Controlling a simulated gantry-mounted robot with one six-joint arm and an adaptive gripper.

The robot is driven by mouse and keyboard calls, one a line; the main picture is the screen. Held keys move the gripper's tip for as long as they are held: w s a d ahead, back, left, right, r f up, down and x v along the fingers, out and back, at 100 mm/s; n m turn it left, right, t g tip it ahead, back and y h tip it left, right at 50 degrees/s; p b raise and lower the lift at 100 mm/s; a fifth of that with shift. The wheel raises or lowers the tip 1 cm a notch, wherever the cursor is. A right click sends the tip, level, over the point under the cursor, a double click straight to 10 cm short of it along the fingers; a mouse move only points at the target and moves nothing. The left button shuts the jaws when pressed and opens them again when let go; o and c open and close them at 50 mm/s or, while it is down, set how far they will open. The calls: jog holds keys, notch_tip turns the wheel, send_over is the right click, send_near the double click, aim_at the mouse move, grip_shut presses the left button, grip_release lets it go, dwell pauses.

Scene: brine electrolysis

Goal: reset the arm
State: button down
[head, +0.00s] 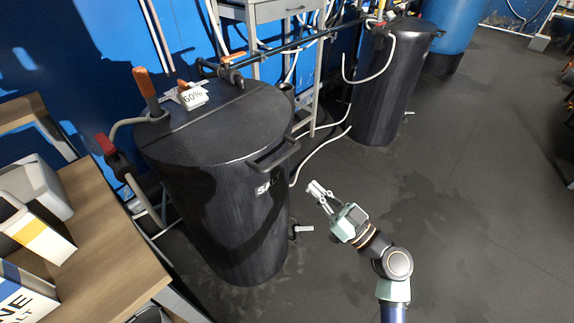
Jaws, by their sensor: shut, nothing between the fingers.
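My gripper (316,190) is at the end of my arm in the lower right of the head view. Its fingers point up and to the left, and they are shut with nothing between them. It is in front of the open floor, just right of the large black tank (205,195). I see a gap in the picture between the fingertips and the tank's handle (272,157). The arm is bent at the wrist and comes up from the bottom edge.
A wooden table (105,225) with boxes stands at the left. A second black tank (385,95) and a blue barrel (447,40) stand at the back. A grey cart (275,10) and hoses are between the tanks. The floor (480,190) at the right is clear.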

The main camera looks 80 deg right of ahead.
jog(key=w+a+r+n+g+y+p, duration=0.1)
jog(key=w+a+r+n+y+p, duration=0.4)
jog(key=w+a, duration=0.55)
jog(key=w+a+r+n+g+y+p, duration=0.15)
jog(key=w+a+y+p, duration=0.35)
jog(key=w+a, duration=0.55)
jog(key=w+a+r+g+y+p, duration=0.1)
jog(key=w+a+r+p, duration=0.2)
jog(key=a, duration=0.6)
jog(key=a+r+g+y+p, duration=0.15)
jog(key=a+r+p, duration=0.3)
jog(key=a, duration=0.55)
notch_tip(320, 180, up, 41)
jog(key=a+h+p, duration=0.1)
jog(key=a+p, duration=0.1)
jog(key=p, duration=3.6)
jog(key=shift+s+a+g, duration=0.2)
jog(key=shift+s+g, duration=0.1)
jog(key=shift+s, duration=0.05)
jog(key=shift+f, duration=0.1)
